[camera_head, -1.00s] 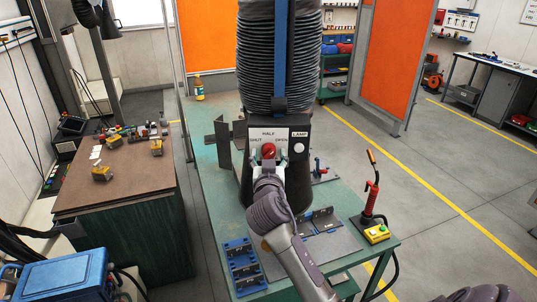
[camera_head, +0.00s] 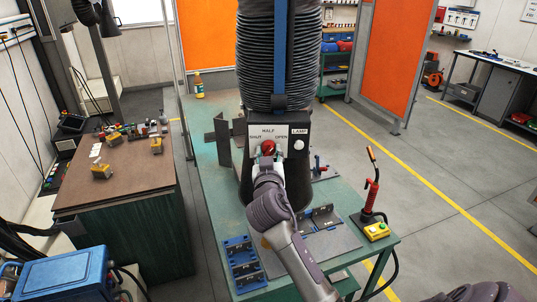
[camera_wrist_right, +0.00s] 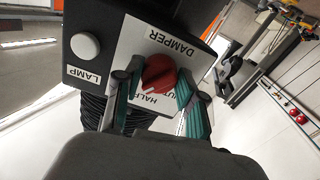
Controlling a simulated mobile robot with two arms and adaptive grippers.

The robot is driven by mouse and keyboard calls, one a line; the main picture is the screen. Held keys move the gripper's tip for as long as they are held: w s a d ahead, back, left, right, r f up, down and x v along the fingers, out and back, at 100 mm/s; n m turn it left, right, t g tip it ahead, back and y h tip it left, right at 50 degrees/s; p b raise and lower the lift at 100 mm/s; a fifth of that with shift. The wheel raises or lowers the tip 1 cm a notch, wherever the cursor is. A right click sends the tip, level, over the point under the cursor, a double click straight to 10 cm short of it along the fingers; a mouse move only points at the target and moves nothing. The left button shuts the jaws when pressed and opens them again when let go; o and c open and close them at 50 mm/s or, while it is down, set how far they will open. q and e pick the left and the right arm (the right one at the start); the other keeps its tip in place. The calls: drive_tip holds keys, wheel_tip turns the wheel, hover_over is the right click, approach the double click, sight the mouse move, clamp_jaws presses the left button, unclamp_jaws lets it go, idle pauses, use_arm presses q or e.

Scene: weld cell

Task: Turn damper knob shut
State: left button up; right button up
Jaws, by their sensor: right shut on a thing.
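The red damper knob (camera_head: 268,146) sits on the white plate marked SHUT, HALF and OPEN, on the dark box (camera_head: 283,130) under the ribbed hose. My right gripper (camera_head: 267,154) is at the knob, its arm reaching up from below. In the right wrist view, the knob (camera_wrist_right: 160,72) lies between the two fingers of the right gripper (camera_wrist_right: 157,88), which is shut on it. The knob's white mark points roughly toward HALF in that view. The OPEN label is hidden there, and SHUT is partly covered by a finger. My left gripper is not in view.
A round white LAMP button (camera_head: 299,144) is beside the plate. The green table (camera_head: 208,170) also holds a blue tray (camera_head: 243,265), metal angle pieces (camera_head: 320,217) and a red-handled tool (camera_head: 373,195) near a yellow box (camera_head: 376,231). A brown-topped bench (camera_head: 120,187) stands left.

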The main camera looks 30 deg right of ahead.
drive_tip(key=n, duration=0.3)
drive_tip(key=shift+n, duration=0.3)
drive_tip(key=n, duration=0.9)
drive_tip(key=shift+n, duration=1.9)
drive_tip(key=o, duration=1.1)
drive_tip(key=shift+o, duration=0.2)
drive_tip(key=shift+s, duration=0.15)
drive_tip(key=v, duration=1.1)
drive_tip(key=shift+s+a, duration=0.25)
drive_tip(key=shift+s, duration=0.05)
